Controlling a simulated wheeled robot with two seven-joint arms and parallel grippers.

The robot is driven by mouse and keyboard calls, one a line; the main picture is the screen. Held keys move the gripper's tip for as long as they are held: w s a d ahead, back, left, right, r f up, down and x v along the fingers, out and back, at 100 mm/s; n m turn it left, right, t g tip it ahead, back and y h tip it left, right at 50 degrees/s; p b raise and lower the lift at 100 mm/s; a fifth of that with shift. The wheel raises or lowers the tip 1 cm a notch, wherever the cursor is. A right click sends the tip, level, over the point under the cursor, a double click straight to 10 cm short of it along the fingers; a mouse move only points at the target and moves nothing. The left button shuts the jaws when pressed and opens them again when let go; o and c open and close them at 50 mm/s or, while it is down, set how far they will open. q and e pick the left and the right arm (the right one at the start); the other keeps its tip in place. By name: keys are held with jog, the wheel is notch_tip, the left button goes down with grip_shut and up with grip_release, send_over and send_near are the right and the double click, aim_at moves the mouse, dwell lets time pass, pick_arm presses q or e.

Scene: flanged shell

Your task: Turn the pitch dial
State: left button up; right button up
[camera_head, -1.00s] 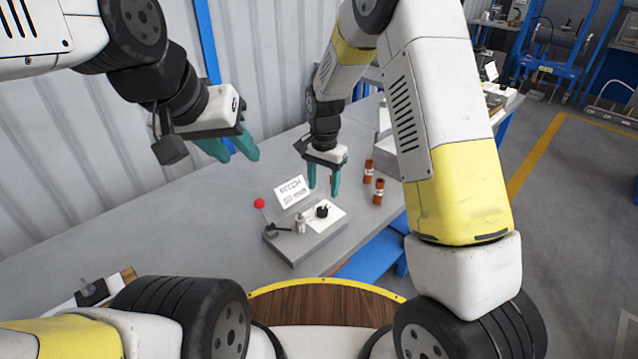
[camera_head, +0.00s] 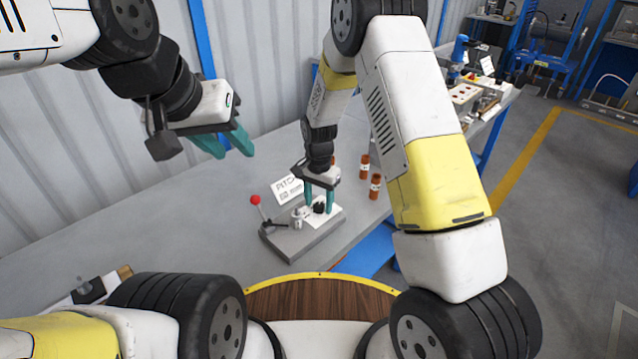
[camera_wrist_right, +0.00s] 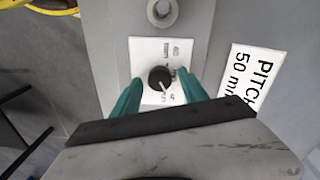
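The pitch dial is a small black knob (camera_wrist_right: 160,82) with a light pointer mark, on a white plate (camera_wrist_right: 150,48) on a grey panel box (camera_head: 296,243). In the head view the knob (camera_head: 319,208) shows between the fingers of my right gripper (camera_head: 319,207). In the right wrist view my right gripper's teal fingers (camera_wrist_right: 158,93) are apart, one on each side of the knob, with gaps visible. My left gripper (camera_head: 233,149) is open and empty, above the table at the left. A white sign (camera_wrist_right: 250,78) reads PITCH and 50 mm.
A red-balled lever (camera_head: 256,200) and a metal post (camera_head: 297,218) stand on the box left of the dial. Several orange-brown cylinders (camera_head: 375,187) stand right of my right gripper. The grey table (camera_head: 150,225) is largely clear at the left.

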grip_shut()
jog(key=shift+n, duration=0.4)
jog(key=n, duration=0.4)
jog(key=shift+n, duration=0.4)
jog(key=n, duration=0.6)
jog(key=shift+o, duration=0.7)
grip_release()
